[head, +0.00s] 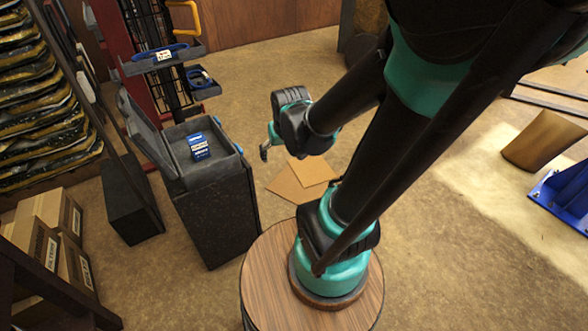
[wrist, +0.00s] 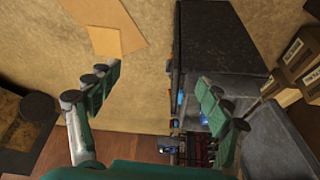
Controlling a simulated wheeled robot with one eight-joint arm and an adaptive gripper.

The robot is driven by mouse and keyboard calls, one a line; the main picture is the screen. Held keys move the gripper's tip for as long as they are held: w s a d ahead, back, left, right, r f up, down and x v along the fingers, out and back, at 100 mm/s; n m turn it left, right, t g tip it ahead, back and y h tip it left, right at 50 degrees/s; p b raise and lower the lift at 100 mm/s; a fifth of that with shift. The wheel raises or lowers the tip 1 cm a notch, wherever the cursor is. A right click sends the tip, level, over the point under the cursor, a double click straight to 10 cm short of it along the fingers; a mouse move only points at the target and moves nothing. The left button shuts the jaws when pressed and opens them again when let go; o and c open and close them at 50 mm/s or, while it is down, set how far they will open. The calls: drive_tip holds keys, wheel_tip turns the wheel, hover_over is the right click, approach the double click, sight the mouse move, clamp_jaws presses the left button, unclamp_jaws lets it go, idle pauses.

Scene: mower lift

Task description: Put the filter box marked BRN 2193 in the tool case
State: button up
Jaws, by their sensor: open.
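The grey tool case (head: 228,163) sits open on a dark stand in the head view, its lid (head: 148,130) raised on the left. A blue and white filter box (head: 198,146) lies inside it; its marking is too small to read. My gripper (head: 266,148) is to the right of the case, apart from it. In the wrist view my gripper (wrist: 160,74) has its two green fingers spread wide with nothing between them. The case lid (wrist: 280,145) shows at the lower right there, and the case inside is mostly hidden behind a finger.
The dark stand (head: 215,215) bears the case. Small trays (head: 160,62) with blue items stand behind it on a red frame. Brown cartons (head: 45,225) are at the left. Flat cardboard sheets (head: 300,178) lie on the floor below my gripper. A round wooden table (head: 265,280) is in front.

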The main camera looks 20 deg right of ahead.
drive_tip(key=s+d+f, duration=0.2)
drive_tip(key=s, duration=0.4)
drive_tip(key=shift+d, duration=0.1)
drive_tip(key=shift+c, duration=0.2)
idle(0.8)
